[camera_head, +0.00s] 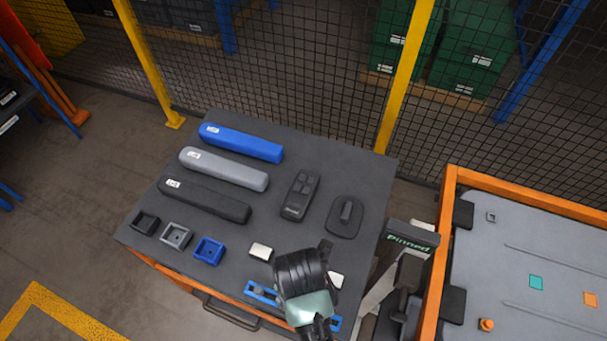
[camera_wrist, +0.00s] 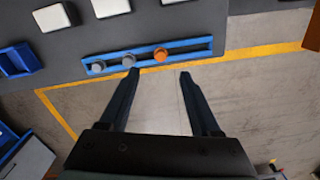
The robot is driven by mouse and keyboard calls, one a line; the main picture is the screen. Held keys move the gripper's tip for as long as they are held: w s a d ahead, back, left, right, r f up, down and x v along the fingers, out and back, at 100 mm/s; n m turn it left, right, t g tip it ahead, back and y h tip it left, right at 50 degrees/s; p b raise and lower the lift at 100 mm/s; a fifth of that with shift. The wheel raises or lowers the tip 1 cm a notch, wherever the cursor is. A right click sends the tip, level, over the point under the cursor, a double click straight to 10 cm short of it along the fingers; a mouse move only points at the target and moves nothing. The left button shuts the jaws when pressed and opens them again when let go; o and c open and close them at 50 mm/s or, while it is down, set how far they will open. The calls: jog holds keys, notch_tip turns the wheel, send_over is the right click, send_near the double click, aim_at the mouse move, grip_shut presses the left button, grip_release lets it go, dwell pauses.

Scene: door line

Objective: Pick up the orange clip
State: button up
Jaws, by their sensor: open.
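The orange clip (camera_wrist: 161,54) is a small round-topped piece at the right part of a blue rail (camera_wrist: 200,48) in the wrist view. Two grey clips (camera_wrist: 128,61) sit to its left in the same rail. My gripper (camera_wrist: 158,77) is open and empty, its two fingertips apart just below the rail in the picture, with the orange clip roughly in line with the gap. In the head view my gripper (camera_head: 305,280) covers the middle of the blue rail (camera_head: 262,293), and the orange clip is hidden there.
The dark table (camera_head: 270,215) also bears blue, grey and black long bars, small square holders, white blocks (camera_head: 260,251) and two dark devices. An orange-framed panel (camera_head: 530,260) stands at right, with a small orange piece (camera_head: 486,324) on it. Mesh fencing runs behind.

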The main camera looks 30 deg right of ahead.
jog(key=shift+w+d+f+p, duration=0.1)
jog(key=shift+f+p, duration=0.1)
jog(key=shift+f, duration=0.8)
jog(key=shift+s+d+f+p, duration=0.15)
jog(key=shift+f+p, duration=0.1)
jog(key=shift+f, duration=0.7)
jog(key=shift+w+d+f+p, duration=0.1)
jog(key=shift+w+f+p, duration=0.1)
jog(key=shift+f, duration=0.8)
grip_shut()
